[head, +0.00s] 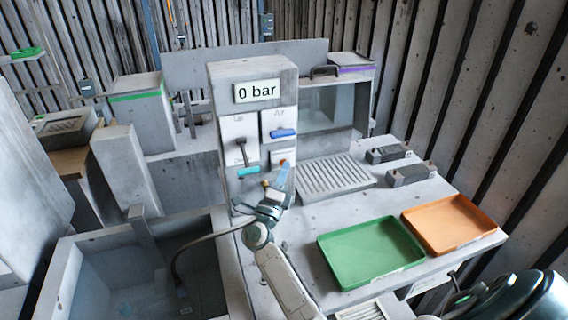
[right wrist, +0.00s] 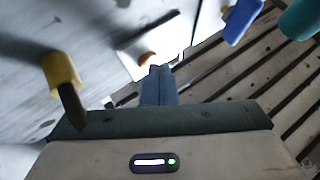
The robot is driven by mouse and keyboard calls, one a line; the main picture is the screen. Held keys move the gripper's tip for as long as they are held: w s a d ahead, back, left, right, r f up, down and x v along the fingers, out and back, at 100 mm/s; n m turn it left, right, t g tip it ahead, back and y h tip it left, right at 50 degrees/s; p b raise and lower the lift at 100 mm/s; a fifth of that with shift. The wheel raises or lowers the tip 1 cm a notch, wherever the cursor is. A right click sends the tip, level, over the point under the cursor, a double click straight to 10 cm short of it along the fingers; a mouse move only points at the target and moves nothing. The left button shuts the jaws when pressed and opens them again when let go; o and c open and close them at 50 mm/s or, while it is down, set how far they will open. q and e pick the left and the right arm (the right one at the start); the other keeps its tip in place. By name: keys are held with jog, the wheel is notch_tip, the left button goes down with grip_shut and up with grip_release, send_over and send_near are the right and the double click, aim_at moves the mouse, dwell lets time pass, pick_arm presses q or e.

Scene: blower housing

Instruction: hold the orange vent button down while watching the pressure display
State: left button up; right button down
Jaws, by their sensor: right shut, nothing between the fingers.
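The pressure display (head: 257,92) at the top of the grey panel housing reads "0 bar". The orange vent button (head: 283,162) is low on the panel's right side, partly hidden by my right gripper in the head view. My right gripper (head: 284,176) is shut and empty, its blue fingers pointing up at the button. In the right wrist view the orange button (right wrist: 147,58) shows just beyond and left of the shut fingertips (right wrist: 160,70). I cannot tell whether they touch or whether the button is pressed in.
A blue handle (head: 283,133), a black lever (head: 241,150) and a teal handle (head: 249,171) are close by on the panel. A yellow-capped part (right wrist: 60,68) is left of the fingers. Green (head: 370,252) and orange (head: 450,222) trays lie empty at right. A sink (head: 75,280) is at left.

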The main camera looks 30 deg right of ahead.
jog(key=shift+s+a, duration=0.15)
jog(key=shift+s, duration=0.5)
jog(key=s, duration=0.2)
jog(key=s+a+p, duration=0.1)
jog(key=s, duration=0.1)
jog(key=shift+s+a, duration=0.1)
jog(key=shift+s, duration=0.3)
